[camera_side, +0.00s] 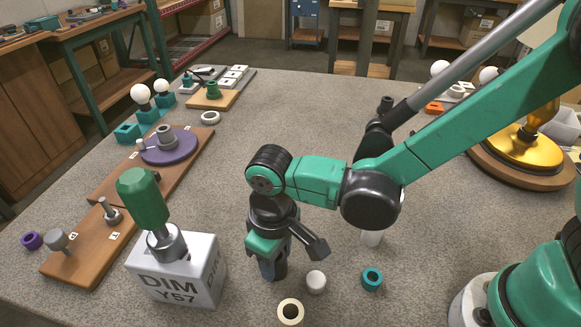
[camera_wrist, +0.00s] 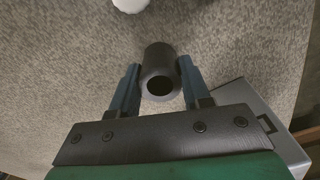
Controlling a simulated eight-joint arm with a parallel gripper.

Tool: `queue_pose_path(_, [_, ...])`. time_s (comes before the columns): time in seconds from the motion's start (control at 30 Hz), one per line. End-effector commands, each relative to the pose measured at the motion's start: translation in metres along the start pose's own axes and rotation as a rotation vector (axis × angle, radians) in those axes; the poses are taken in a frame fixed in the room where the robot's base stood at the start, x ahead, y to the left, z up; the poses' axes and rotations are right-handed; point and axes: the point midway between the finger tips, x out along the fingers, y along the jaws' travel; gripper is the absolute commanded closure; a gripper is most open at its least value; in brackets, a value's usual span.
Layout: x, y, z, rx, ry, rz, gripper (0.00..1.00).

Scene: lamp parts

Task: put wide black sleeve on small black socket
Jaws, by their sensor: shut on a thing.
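The wide black sleeve (camera_wrist: 158,62) is a dark hollow cylinder. In the wrist view it sits between the two fingers of my gripper (camera_wrist: 160,72), with its round opening facing the camera. The gripper is shut on it. In the side view my gripper (camera_side: 274,266) points down close to the table, right of the DIM box, and its fingers mostly hide the sleeve. I cannot tell whether the sleeve touches the table. I cannot pick out the small black socket for certain in either view.
A white DIM box (camera_side: 178,272) with a green-handled tool stands left of my gripper. A white cap (camera_side: 316,281), a teal ring (camera_side: 371,279) and a cream ring (camera_side: 290,312) lie nearby. A purple disc (camera_side: 169,146) sits on a wooden board. The table's middle is clear.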

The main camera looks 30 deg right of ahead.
Motion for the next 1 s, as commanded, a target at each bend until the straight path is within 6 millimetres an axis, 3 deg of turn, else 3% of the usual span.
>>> queue_pose_path(0.3, [0.003, 0.000, 0.000, 0.000, 0.000, 0.000, 1.00])
queue_pose_path(0.33, [0.003, 0.000, 0.000, 0.000, 0.000, 0.000, 0.55])
queue_pose_path(0.43, [0.003, 0.000, 0.000, 0.000, 0.000, 0.000, 0.27])
queue_pose_path(0.8, [0.000, 0.000, 0.000, 0.000, 0.000, 0.000, 0.27])
queue_pose_path(1.0, [-0.023, 0.000, 0.000, 0.000, 0.000, 0.000, 0.27])
